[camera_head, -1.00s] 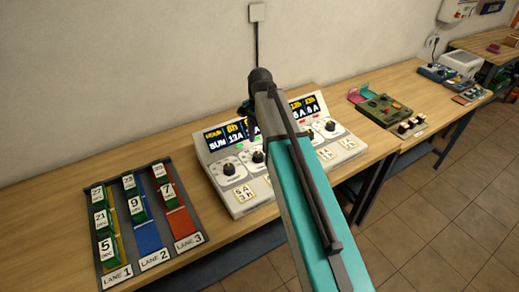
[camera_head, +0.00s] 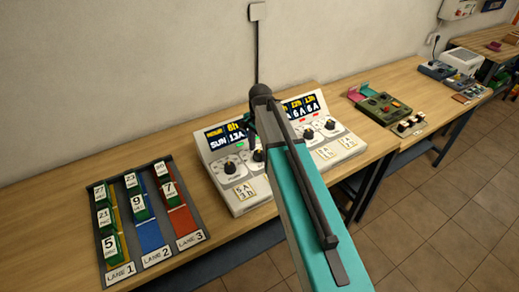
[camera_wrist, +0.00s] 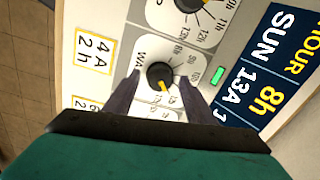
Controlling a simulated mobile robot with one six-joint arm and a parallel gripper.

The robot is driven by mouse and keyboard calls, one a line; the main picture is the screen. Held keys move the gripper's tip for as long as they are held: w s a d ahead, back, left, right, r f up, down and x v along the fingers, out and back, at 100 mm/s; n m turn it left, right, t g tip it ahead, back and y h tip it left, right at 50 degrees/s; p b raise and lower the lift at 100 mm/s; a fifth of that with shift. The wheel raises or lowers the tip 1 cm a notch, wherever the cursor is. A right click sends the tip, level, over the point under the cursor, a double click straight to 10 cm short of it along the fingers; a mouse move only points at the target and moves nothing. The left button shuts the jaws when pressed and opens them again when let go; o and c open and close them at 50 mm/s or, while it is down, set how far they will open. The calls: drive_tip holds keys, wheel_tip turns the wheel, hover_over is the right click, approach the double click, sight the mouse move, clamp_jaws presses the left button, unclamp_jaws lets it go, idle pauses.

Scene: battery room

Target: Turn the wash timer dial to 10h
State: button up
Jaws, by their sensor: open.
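The wash timer dial (camera_wrist: 157,71) is a round black knob on a white plate, with partly hidden lettering starting "WA" beside it. Its yellow pointer points down and slightly right in the wrist view, toward small marks I cannot read clearly. My gripper (camera_wrist: 160,76) is open, with one dark finger on each side of the knob; I cannot tell whether they touch it. In the head view my arm hides the gripper and part of the control panel (camera_head: 238,205). The panel's dark display (camera_wrist: 268,72) reads HOUR 8h and SUN 13A.
Another black dial (camera_wrist: 190,4) with hour marks sits just above in the wrist view. A "4A 2h" card (camera_wrist: 94,55) lies left of it. A lane rack (camera_head: 187,242) with green blocks stands left of the panel; a green device (camera_head: 384,107) stands to the right.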

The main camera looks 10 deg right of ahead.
drive_tip(key=c, duration=1)
drive_tip(key=shift+c, duration=0.2)
drive_tip(key=shift+n, duration=0.5)
drive_tip(key=n+b, duration=0.1)
drive_tip(key=n, duration=0.4)
drive_tip(key=shift+w, duration=0.1)
drive_tip(key=n+b, duration=0.1)
drive_tip(key=n, duration=0.5)
drive_tip(key=o, duration=1)
drive_tip(key=shift+o, duration=0.2)
drive_tip(key=shift+r, duration=0.1)
